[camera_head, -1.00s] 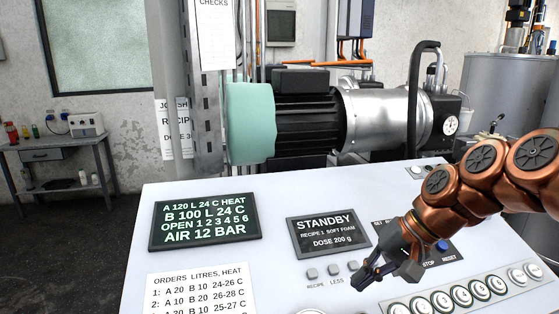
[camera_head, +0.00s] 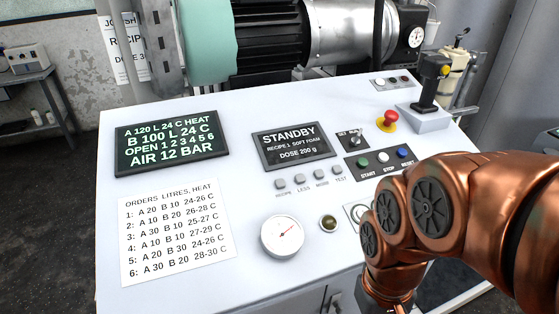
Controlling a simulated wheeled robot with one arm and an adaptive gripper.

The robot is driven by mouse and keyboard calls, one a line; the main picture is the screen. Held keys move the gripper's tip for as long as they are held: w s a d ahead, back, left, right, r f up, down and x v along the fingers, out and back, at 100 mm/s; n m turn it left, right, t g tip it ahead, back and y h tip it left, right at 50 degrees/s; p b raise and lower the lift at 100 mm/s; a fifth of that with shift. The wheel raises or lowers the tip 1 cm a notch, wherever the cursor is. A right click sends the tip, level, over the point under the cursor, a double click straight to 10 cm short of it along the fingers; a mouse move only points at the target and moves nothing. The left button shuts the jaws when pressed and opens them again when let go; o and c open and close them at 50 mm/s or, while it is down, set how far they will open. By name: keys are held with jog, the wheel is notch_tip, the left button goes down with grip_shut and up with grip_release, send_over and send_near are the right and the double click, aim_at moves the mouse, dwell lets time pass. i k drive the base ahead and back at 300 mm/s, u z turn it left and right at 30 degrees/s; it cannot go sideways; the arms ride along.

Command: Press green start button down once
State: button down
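The green start button (camera_head: 362,162) sits at the left of a small dark button plate, above the label START. A white stop button (camera_head: 383,157) and a blue reset button (camera_head: 403,152) are beside it to the right. Nothing covers the green button, and nothing touches it. I cannot tell from here whether it is pressed. The display (camera_head: 293,146) reads STANDBY, RECIPE 1 SOFT FOAM, DOSE 200 g. My copper arm comes in from the right and bends down at the lower edge, in front of the plate. My gripper is below the picture, out of view.
A red mushroom button (camera_head: 390,117) and a joystick (camera_head: 430,83) stand behind the plate. A set/run switch (camera_head: 354,140) is just above it. A round gauge (camera_head: 282,236) and grey keys (camera_head: 300,180) lie to the left. The white console top (camera_head: 255,205) is mostly flat.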

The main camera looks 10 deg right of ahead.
aim_at(362, 162)
jog(key=z, duration=2.3)
jog(key=k, duration=1.95)
jog(key=u, duration=1.25)
